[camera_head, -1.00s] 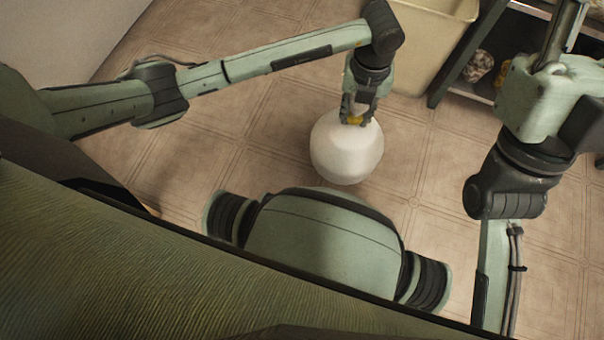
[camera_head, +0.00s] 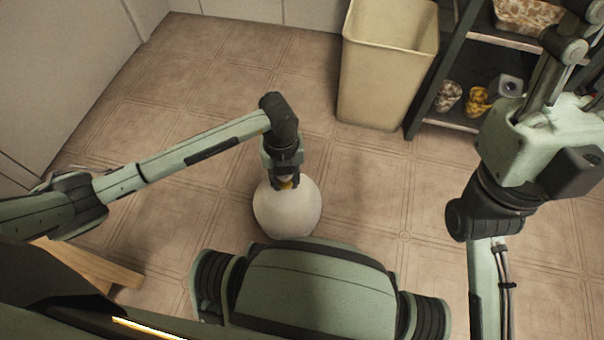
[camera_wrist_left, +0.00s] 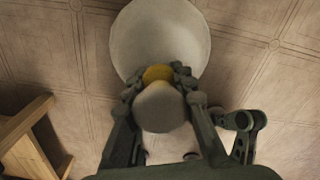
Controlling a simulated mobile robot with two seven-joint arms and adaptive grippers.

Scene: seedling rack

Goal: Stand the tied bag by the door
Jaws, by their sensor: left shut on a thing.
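The tied bag (camera_head: 288,212) is white and rounded, with a yellow tie at its neck. In the head view it is in front of my base, low over the tiled floor; I cannot tell whether it touches the floor. My left gripper (camera_head: 286,184) points down and is shut on the bag's neck. In the left wrist view the fingers (camera_wrist_left: 158,92) close around the neck at the yellow tie (camera_wrist_left: 158,73), with the bag's body (camera_wrist_left: 160,35) beyond. My right arm shows at the right, but its gripper is out of view. I cannot make out a door for certain.
A tall cream bin (camera_head: 380,75) stands at the back, beside a dark shelf rack (camera_head: 425,105) holding several pots. A wooden piece of furniture (camera_head: 95,265) is at the lower left; it also shows in the left wrist view (camera_wrist_left: 30,135). The floor at the back left is clear.

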